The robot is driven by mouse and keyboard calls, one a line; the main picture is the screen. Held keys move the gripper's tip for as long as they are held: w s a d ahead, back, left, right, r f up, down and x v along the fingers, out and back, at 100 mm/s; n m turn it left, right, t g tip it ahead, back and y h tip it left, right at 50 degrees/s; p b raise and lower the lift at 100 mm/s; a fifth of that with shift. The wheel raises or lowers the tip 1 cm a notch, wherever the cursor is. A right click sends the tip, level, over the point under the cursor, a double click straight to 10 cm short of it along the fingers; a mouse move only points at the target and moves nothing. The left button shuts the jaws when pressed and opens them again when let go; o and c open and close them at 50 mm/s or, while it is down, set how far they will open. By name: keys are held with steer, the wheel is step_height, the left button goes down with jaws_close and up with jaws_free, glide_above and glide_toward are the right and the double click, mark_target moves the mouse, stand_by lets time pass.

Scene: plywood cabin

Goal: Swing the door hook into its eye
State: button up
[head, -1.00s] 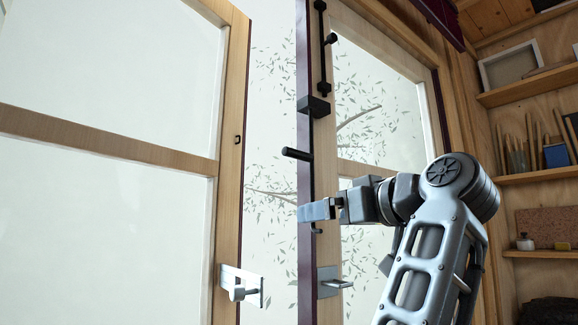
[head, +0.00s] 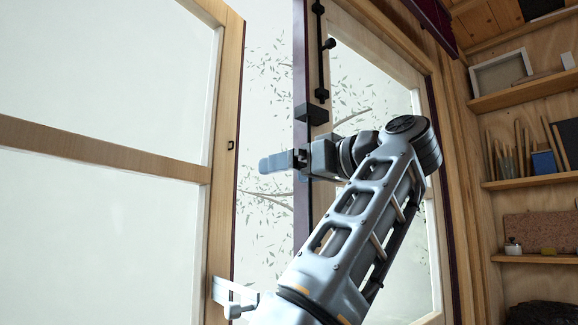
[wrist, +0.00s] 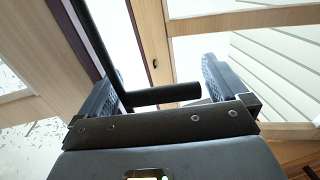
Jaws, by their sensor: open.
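The door hook (wrist: 163,96) is a black rod with a sideways peg. In the wrist view the peg lies between the two fingers of my gripper (wrist: 160,82), near the left finger and with a gap to the right one. In the head view my open gripper (head: 272,163) covers most of the hook, below its dark block (head: 311,112) on the right leaf's edge. A small dark fitting, which looks like the eye (head: 231,145), sits on the left leaf's stile; it also shows in the wrist view (wrist: 155,64).
The left glazed leaf (head: 100,220) stands ajar, with a gap to the right leaf. A black bolt (head: 321,60) runs above the block. A pale latch (head: 234,296) sits low on the left leaf. Shelves (head: 530,184) with brushes line the right wall.

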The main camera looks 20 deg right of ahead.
steer(key=shift+w+a, duration=0.2)
steer(key=shift+w, duration=0.2)
steer(key=shift+c, duration=0.2)
steer(key=c, duration=1.2)
steer(key=shift+a+f, duration=0.1)
